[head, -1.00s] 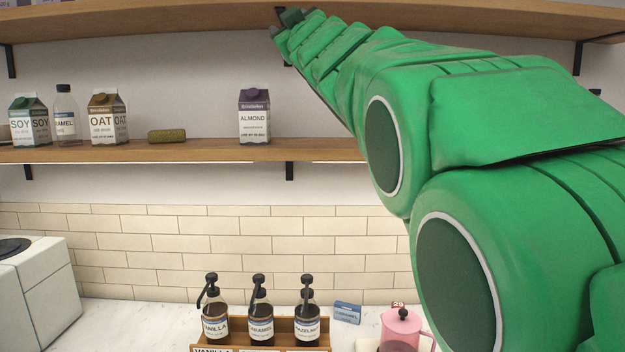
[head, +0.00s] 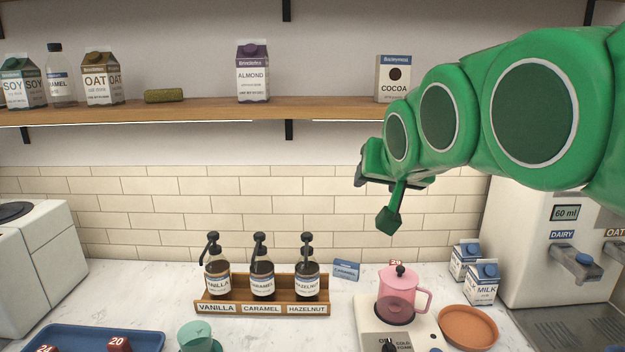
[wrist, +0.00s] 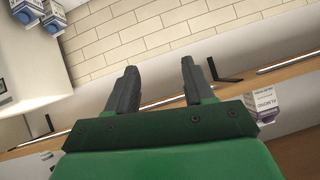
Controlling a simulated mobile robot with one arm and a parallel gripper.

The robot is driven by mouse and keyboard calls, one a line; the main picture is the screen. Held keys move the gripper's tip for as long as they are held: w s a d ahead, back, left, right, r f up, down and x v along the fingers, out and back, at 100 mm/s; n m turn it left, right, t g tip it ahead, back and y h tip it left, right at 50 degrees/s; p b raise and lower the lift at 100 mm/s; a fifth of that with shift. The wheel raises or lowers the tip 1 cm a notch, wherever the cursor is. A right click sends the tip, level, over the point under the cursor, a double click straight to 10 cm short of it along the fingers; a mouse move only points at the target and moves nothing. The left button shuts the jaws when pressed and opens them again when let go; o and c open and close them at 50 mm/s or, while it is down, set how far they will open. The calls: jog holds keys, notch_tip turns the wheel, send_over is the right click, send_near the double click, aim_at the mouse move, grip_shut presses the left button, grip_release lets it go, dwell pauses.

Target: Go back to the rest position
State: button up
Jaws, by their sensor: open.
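My green arm comes in from the right in the head view, and my gripper (head: 363,168) is at its left end. It is in front of the tiled wall, just below the shelf and above the counter. In the wrist view my gripper (wrist: 160,82) shows two dark fingers spread apart with nothing between them. The fingertips are only partly visible in the head view.
A wooden shelf (head: 200,112) holds cartons, a bottle and a cocoa box (head: 394,80) close to my arm. Below are a syrup rack (head: 262,309), a pink press (head: 396,306), milk cartons (head: 483,284) and a dispenser (head: 545,230). The air left of my gripper is clear.

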jog(key=s+d+f+g+h, duration=0.1)
jog(key=s+f+g, duration=0.2)
jog(key=s+f, duration=0.35)
jog(key=s+d+f+g, duration=0.2)
jog(key=s+f+g, duration=0.15)
jog(key=f, duration=0.65)
jog(key=s+f+g, duration=0.3)
jog(key=s+f, duration=0.2)
jog(key=s, duration=0.4)
jog(key=s+d+f+n+g, duration=0.1)
jog(key=s+f+g, duration=0.2)
jog(key=s+f, duration=0.3)
jog(key=s, duration=0.2)
jog(key=shift+s+f, duration=0.3)
jog(key=shift+s, duration=0.05)
jog(key=shift+d, duration=0.1)
